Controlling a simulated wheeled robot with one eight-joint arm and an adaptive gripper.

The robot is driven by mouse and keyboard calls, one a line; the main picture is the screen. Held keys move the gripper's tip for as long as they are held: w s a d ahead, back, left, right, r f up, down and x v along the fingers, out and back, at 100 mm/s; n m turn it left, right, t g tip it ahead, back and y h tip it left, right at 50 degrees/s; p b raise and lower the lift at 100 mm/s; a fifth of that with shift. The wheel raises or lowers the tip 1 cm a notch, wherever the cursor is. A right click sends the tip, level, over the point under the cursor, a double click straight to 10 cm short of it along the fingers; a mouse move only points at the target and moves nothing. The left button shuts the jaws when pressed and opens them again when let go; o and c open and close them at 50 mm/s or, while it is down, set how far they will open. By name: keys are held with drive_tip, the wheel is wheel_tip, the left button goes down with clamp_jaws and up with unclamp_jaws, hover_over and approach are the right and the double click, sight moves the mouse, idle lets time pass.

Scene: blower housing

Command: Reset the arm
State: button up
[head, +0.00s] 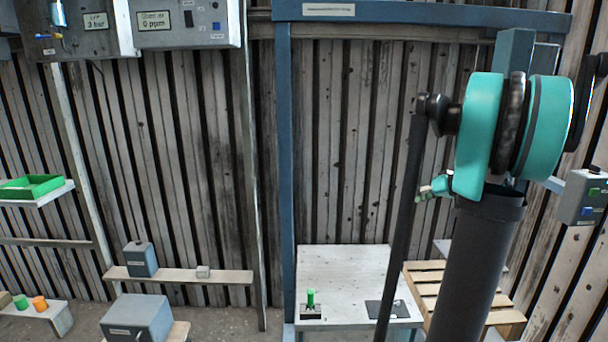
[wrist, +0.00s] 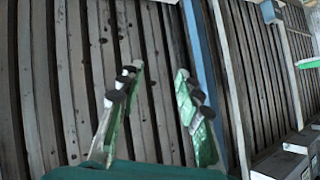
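My gripper (wrist: 159,71) shows in the wrist view with its two green and grey fingers spread apart. Nothing is between them, and the plank wall is behind. In the head view my arm is raised at the right, with a teal joint and a dark link. Part of my gripper (head: 430,189) shows at the left of that joint, well above the white table (head: 345,265). The rest of it is hidden behind the arm.
A green peg (head: 310,298) stands in a dark block on the white table. A wooden pallet (head: 430,281) lies right of it. A grey control box (head: 582,198) with buttons is close to my arm at right. A green tray (head: 31,187) sits on a left shelf.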

drive_tip(key=s+a+f+g+h, duration=0.1)
drive_tip(key=s+a+f+g, duration=0.1)
drive_tip(key=s+a+f, duration=0.5)
drive_tip(key=s+a+f+g+h, duration=0.1)
drive_tip(key=s+a+f+g, duration=0.1)
drive_tip(key=s+a+f, duration=0.5)
drive_tip(key=s+a+f+h, duration=0.1)
drive_tip(key=s+a+f, duration=0.1)
drive_tip(key=s, duration=0.6)
drive_tip(key=s+a+f+m+g+h, duration=0.1)
drive_tip(key=s+a+f+h, duration=0.1)
drive_tip(key=s+f, duration=0.3)
drive_tip(key=s, duration=0.3)
drive_tip(key=shift+s+a+f+m+h, duration=0.15)
drive_tip(key=shift+s+m+h, duration=0.15)
drive_tip(key=shift+s, duration=0.1)
